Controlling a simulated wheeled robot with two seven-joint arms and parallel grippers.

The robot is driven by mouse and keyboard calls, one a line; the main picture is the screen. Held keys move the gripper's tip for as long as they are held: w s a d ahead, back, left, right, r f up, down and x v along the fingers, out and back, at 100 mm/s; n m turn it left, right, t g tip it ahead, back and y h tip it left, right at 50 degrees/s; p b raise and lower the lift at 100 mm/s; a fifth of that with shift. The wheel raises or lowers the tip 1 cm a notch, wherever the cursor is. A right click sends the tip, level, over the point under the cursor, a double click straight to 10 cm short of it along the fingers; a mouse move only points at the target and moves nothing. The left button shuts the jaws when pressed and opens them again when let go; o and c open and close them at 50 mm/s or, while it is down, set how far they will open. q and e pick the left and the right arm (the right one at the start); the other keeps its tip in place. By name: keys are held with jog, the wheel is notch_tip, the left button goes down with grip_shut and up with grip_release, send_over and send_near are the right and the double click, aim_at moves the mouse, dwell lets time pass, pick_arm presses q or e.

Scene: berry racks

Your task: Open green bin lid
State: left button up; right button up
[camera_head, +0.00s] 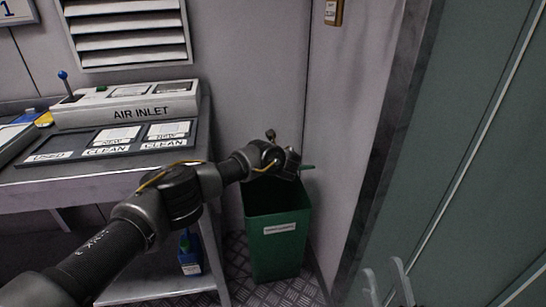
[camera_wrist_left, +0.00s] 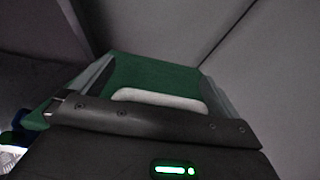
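The green bin (camera_head: 262,232) stands on the floor against the wall, a white label on its front. Its top looks open, with a dark inside below my left gripper (camera_head: 291,163). A thin green edge (camera_head: 307,167), apparently the lid, shows just right of that gripper. In the left wrist view a green panel (camera_wrist_left: 152,72) with a pale rounded strip lies beyond my left gripper, whose fingers stand wide apart at either side. Contact with the lid cannot be told. My right gripper (camera_head: 388,284) is low at the right, fingers apart and empty.
A metal table (camera_head: 190,165) with an "AIR INLET" unit (camera_head: 125,105) and marked trays stands left of the bin. A blue bottle (camera_head: 190,254) is on its lower shelf. A grey-green glass door (camera_head: 450,150) fills the right side.

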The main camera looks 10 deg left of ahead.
pick_arm(q)
jog(key=shift+s+d+r, duration=0.15)
jog(key=shift+s, duration=0.15)
jog(key=p+v, duration=0.5)
jog(key=v, duration=0.5)
pick_arm(e)
notch_tip(320, 180, down, 11)
jog(key=w+a+g+h, duration=0.1)
jog(key=g+h, duration=0.3)
jog(key=g, duration=0.4)
jog(key=shift+w+a+r+g, duration=0.15)
jog(key=shift+w+a+g, duration=0.2)
jog(key=shift+w, duration=0.4)
pick_arm(q)
jog(key=shift+r, duration=0.1)
pick_arm(e)
jog(key=shift+d+h, duration=0.1)
jog(key=shift+h, duration=0.2)
